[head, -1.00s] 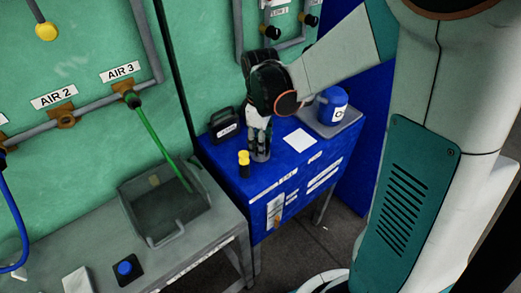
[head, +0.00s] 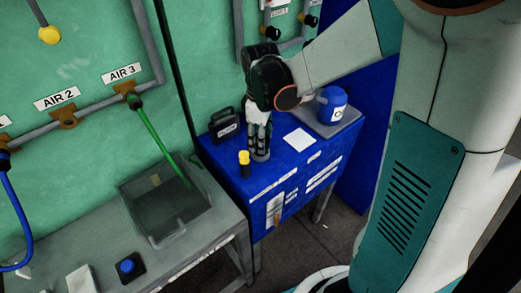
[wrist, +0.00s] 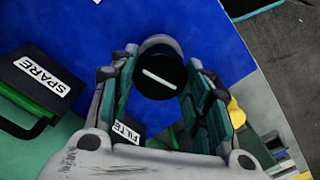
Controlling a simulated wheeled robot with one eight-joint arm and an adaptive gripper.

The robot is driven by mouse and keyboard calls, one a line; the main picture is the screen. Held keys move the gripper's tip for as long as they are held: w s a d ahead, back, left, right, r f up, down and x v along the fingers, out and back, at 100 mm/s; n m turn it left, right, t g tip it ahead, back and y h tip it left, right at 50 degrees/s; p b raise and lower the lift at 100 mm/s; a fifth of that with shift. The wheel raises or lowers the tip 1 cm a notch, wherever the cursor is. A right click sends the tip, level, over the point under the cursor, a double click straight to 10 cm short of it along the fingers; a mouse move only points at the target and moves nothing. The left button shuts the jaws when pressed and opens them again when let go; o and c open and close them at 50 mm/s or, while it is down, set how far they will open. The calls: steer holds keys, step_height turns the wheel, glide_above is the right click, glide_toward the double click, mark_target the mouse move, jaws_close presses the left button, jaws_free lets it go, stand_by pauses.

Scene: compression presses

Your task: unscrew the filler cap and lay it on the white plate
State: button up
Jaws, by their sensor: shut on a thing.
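My gripper (head: 260,140) points down over the blue cabinet top. In the wrist view its two fingers (wrist: 162,85) are shut on the black round filler cap (wrist: 160,77), which has a white bar across its face. A grey rounded neck (wrist: 160,41) shows just behind the cap; I cannot tell whether the cap is still threaded on it. In the head view the fingers hide the cap, and a grey cylinder (head: 261,156) stands below them. The white plate (head: 299,139) lies flat and empty on the cabinet top, to the right of my gripper.
A yellow-topped black fitting (head: 244,162) stands close left of my gripper. A black can (head: 224,125), labelled SPARE in the wrist view (wrist: 42,78), stands behind it. A blue jug (head: 332,105) sits on a grey tray (head: 347,123) at right. A grey bench (head: 200,240) adjoins at left.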

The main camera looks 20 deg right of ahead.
steer(key=shift+r, duration=0.15)
steer(key=shift+r+p, duration=1.5)
steer(key=shift+r, duration=0.4)
steer(key=shift+r, duration=0.1)
